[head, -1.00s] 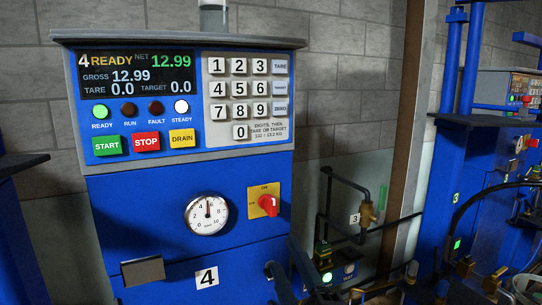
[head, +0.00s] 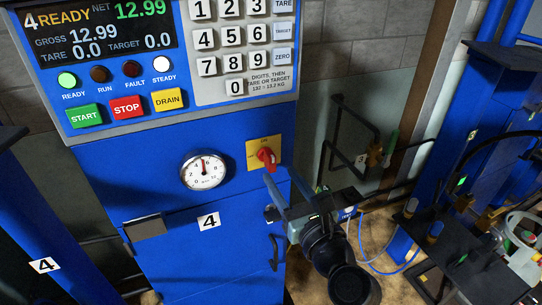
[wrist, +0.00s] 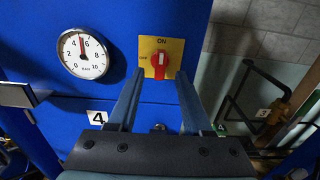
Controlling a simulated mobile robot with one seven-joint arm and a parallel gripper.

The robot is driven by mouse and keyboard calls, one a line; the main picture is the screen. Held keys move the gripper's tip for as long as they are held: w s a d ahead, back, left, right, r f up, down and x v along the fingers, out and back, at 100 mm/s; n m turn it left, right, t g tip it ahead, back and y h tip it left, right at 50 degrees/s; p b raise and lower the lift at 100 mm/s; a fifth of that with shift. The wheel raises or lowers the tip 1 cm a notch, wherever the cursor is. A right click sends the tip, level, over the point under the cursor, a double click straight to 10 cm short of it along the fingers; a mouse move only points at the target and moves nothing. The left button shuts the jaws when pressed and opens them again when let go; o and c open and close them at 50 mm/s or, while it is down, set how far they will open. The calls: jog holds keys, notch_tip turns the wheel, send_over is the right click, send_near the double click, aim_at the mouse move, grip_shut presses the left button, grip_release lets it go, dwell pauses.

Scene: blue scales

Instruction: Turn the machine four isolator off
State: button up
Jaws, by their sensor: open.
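The machine four isolator is a red rotary knob (head: 267,157) on a yellow plate (head: 251,153), on the blue front of machine 4. In the wrist view the knob (wrist: 160,62) has its pale mark upright, toward the word ON at the top of the yellow plate (wrist: 174,44). My gripper (head: 279,180) is just in front of and below the knob. In the wrist view its two fingers (wrist: 160,84) are spread, pointing at the knob, one to each side of it. Nothing is between them, and contact with the knob does not show.
A round gauge (head: 204,171) is left of the isolator. The START (head: 85,116), STOP (head: 127,107) and DRAIN (head: 168,99) buttons are above. A black handle box (head: 146,226) juts out at lower left. Pipework (head: 350,140) stands to the right.

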aim_at(273, 164)
jog(key=x, duration=0.6)
jog(key=shift+w+a, duration=0.1)
jog(key=shift+w, duration=0.25)
grip_shut()
